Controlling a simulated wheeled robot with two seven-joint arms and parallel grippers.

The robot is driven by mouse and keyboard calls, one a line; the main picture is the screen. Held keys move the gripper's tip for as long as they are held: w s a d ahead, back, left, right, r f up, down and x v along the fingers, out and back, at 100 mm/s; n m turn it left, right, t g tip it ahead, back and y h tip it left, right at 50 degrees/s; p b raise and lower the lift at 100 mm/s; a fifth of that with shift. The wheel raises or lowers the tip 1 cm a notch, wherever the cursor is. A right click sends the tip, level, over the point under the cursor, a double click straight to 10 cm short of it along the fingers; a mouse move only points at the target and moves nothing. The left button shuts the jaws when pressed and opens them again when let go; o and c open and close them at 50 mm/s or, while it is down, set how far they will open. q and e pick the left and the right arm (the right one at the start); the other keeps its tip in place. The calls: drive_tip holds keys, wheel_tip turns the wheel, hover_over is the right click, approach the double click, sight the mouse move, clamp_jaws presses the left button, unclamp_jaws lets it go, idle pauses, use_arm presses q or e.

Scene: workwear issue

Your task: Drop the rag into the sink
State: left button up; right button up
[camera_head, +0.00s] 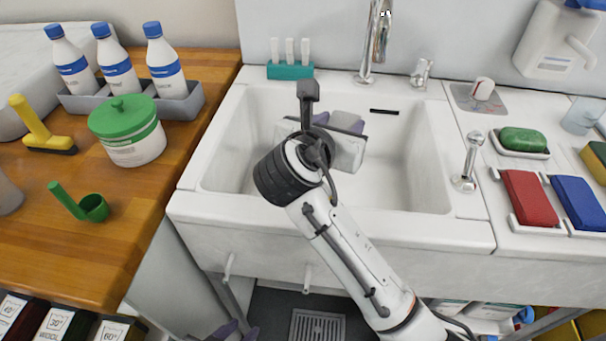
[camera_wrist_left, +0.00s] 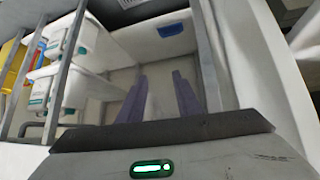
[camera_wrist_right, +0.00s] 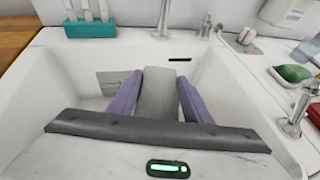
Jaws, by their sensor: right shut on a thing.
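The white sink (camera_head: 425,160) is in the middle of the head view. My right gripper (camera_head: 347,122) is over the basin, its arm reaching across the sink's front edge. In the right wrist view its purple fingers (camera_wrist_right: 158,95) are shut on the grey rag (camera_wrist_right: 158,100), which is held between them inside the outline of the basin. My left gripper (camera_head: 236,332) is low at the bottom edge of the head view, in front of the sink. In the left wrist view its fingers (camera_wrist_left: 160,98) are apart and empty.
A chrome faucet (camera_head: 376,40) and a teal holder (camera_head: 290,70) stand behind the basin. A wooden counter (camera_head: 130,215) with bottles is left.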

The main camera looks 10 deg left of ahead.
drive_tip(key=shift+f, duration=0.3)
drive_tip(key=o, duration=1.1)
use_arm(q)
drive_tip(key=shift+w+d+r, duration=0.25)
drive_tip(key=shift+w+d, duration=0.2)
drive_tip(key=shift+w, duration=0.05)
use_arm(e)
drive_tip(key=shift+o, duration=0.2)
